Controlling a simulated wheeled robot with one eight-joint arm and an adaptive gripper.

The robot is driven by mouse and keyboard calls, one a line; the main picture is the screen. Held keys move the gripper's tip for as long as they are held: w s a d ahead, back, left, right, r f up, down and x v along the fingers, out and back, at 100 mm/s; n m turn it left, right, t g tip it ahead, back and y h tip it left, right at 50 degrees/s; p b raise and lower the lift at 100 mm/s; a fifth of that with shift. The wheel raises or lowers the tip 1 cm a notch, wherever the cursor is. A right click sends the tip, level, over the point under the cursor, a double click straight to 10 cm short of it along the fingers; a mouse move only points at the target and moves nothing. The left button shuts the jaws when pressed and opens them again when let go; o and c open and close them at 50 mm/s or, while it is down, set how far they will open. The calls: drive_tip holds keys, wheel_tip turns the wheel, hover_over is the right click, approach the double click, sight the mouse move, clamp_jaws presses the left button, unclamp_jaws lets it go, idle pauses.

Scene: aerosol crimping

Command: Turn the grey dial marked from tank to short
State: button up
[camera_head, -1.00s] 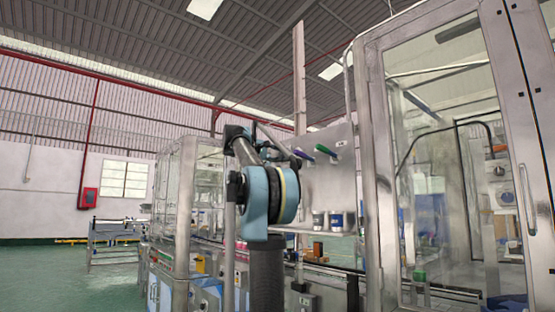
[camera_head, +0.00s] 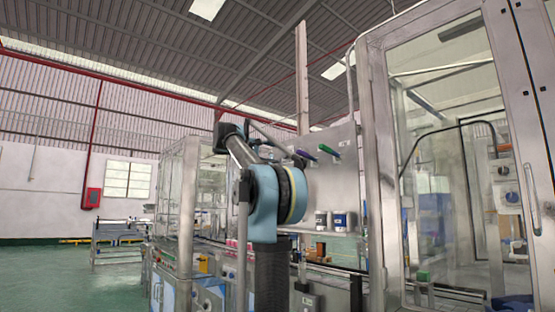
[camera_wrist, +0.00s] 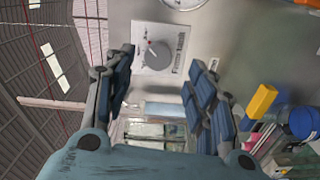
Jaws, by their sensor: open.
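The grey dial (camera_wrist: 157,53) sits on a white square plate on a metal panel, at the top middle of the wrist view. A red mark shows near its upper left rim. Printed words (camera_wrist: 178,54) run sideways along the plate's right side; they seem to read "From tank". My gripper (camera_wrist: 160,68) is open in the wrist view, with one dark-blue finger at the left and one at the right. The dial appears between and beyond the fingertips, and nothing is held. I cannot tell the exact gap to it. In the head view my arm hides the dial and gripper.
A yellow block (camera_wrist: 262,101) and a blue container (camera_wrist: 305,121) are at the right of the wrist view. In the head view, the metal panel (camera_head: 340,170) carries green and purple handles. Cans (camera_head: 339,221) stand below it. A glass-doored cabinet (camera_head: 440,150) is at the right.

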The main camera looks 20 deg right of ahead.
drive_tip(key=v, duration=0.6)
drive_tip(key=shift+a, duration=0.2)
drive_tip(key=shift+f, duration=0.1)
idle(0.4)
drive_tip(key=s+f+g+y, duration=0.1)
drive_tip(key=s+f+y, duration=0.35)
drive_tip(key=f, duration=0.85)
drive_tip(key=s+f+m+g+y, duration=0.1)
drive_tip(key=s+f, duration=0.6)
drive_tip(key=f, duration=0.6)
drive_tip(key=s+f+g+y, duration=0.1)
drive_tip(key=s+f+y, duration=0.35)
drive_tip(key=f, duration=0.75)
drive_tip(key=s+a+f+y, duration=0.2)
drive_tip(key=s+a+f, duration=0.2)
drive_tip(key=f, duration=0.9)
drive_tip(key=s+a+f+m+y, duration=0.1)
drive_tip(key=s+a+f, duration=0.3)
drive_tip(key=s+f, duration=0.6)
drive_tip(key=s+a+f+g+y, duration=0.1)
drive_tip(key=s+a+f+y, duration=0.3)
drive_tip(key=f, duration=1.1)
drive_tip(key=s+a, duration=0.1)
drive_tip(key=s, duration=0.2)
drive_tip(key=shift+f, duration=0.4)
